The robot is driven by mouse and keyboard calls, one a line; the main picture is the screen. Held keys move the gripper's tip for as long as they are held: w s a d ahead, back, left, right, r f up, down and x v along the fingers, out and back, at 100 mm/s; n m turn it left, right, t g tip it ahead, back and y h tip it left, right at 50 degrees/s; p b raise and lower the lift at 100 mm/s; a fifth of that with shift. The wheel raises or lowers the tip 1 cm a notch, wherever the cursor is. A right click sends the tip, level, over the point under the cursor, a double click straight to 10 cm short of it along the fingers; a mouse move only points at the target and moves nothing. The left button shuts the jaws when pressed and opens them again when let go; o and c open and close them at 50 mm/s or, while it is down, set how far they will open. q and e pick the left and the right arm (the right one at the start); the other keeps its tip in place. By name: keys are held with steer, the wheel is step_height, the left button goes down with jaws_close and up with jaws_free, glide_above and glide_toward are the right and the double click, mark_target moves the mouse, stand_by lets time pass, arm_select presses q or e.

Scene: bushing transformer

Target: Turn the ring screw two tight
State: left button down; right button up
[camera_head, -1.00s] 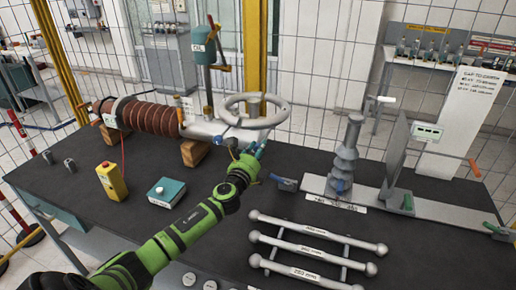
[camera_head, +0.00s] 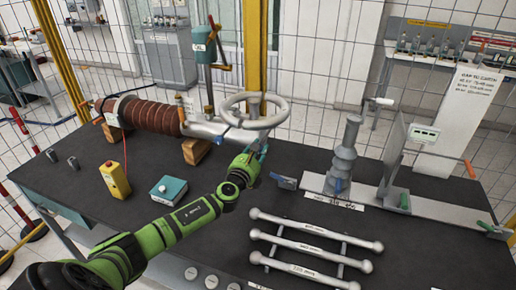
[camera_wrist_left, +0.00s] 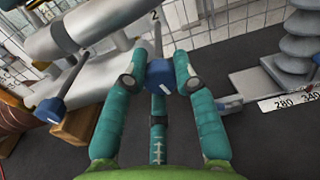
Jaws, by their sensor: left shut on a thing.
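My left gripper (camera_wrist_left: 158,72) has teal fingers and is shut on a blue block-like head (camera_wrist_left: 160,76), taken as ring screw two. A thin grey rod runs up from behind this head to a mark "2". In the head view, the gripper (camera_head: 262,150) is just below the grey ring (camera_head: 255,111) at the right end of the ribbed brown bushing (camera_head: 155,116). There the held head is hidden by the gripper. A second blue screw head (camera_wrist_left: 48,109), marked "1", sits at the left in the wrist view, apart from the fingers. My right gripper is not seen.
A yellow box (camera_head: 115,180) and a teal box (camera_head: 169,190) stand on the dark table left of my arm. Grey rods (camera_head: 315,230) lie to its right. A ribbed grey post (camera_head: 346,150) on a rail stands farther right. A teal-topped stand (camera_head: 204,44) rises behind.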

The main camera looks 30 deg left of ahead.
arm_select(q)
steer(key=shift+r+m, duration=0.15)
steer(key=shift+m, duration=0.15)
steer(key=c, duration=1)
jaws_free()
steer(key=s, duration=0.4)
steer(key=s+d, duration=0.1)
steer(key=s, duration=0.3)
steer(key=s+d, duration=0.1)
steer(key=s, duration=0.2)
steer(key=shift+s+d, duration=0.15)
steer(key=shift+s, duration=0.25)
